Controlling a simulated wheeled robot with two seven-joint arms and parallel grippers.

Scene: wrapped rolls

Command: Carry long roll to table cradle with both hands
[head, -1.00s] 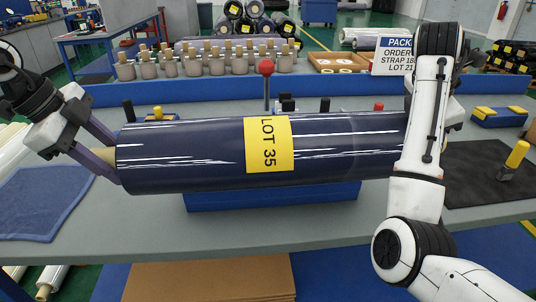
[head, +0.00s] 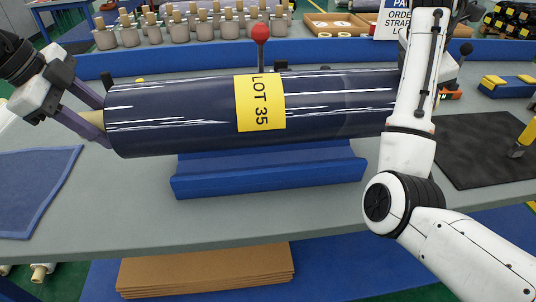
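The long roll (head: 190,122) is wrapped in dark blue film with a yellow LOT 35 label (head: 260,103). It is roughly level over the table, its left end slightly lower. The blue cradle (head: 268,177) sits on the table (head: 240,222) below and in front of the roll in the picture; the roll hides its back part. My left gripper (head: 107,122) has its fingers around the core at the roll's left end. My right arm covers the roll's right end, so the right gripper's fingers are hidden. Whether the roll touches the cradle is not clear.
A red-knobbed lever (head: 260,34) stands behind the roll. A blue cloth (head: 35,190) lies left, a black mat (head: 480,165) right with a yellow-handled tool (head: 525,138). The table front is clear.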

